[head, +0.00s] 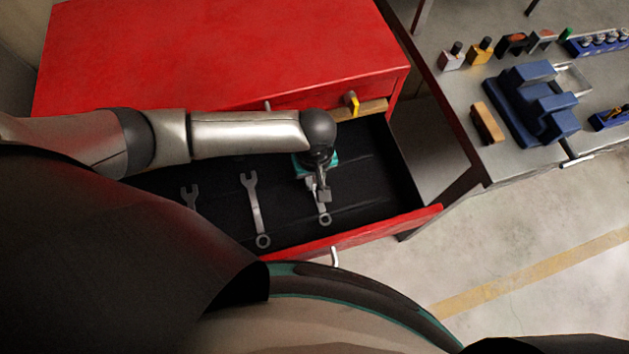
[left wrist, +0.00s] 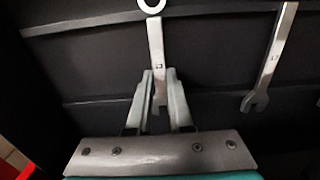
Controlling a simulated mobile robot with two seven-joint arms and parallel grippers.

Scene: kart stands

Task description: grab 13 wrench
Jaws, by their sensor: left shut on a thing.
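An open red drawer with a black inside (head: 385,205) holds several silver wrenches. My left gripper (head: 323,190) reaches down into its right part and is shut on the rightmost wrench (head: 325,217), whose ring end shows at the drawer's front. In the left wrist view, the fingers (left wrist: 158,88) close on the shaft of this held wrench (left wrist: 156,45), near its open-jaw end. Its size mark is too small to read. A second wrench (head: 254,205) lies to the left, also seen in the left wrist view (left wrist: 268,65). My right gripper is not in view.
A third wrench (head: 190,196) lies further left, partly hidden by my arm. The red cabinet top (head: 220,50) is bare. A grey bench (head: 470,95) at right carries a blue vise (head: 535,105), a wooden block (head: 487,123) and small tools. Open floor lies at lower right.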

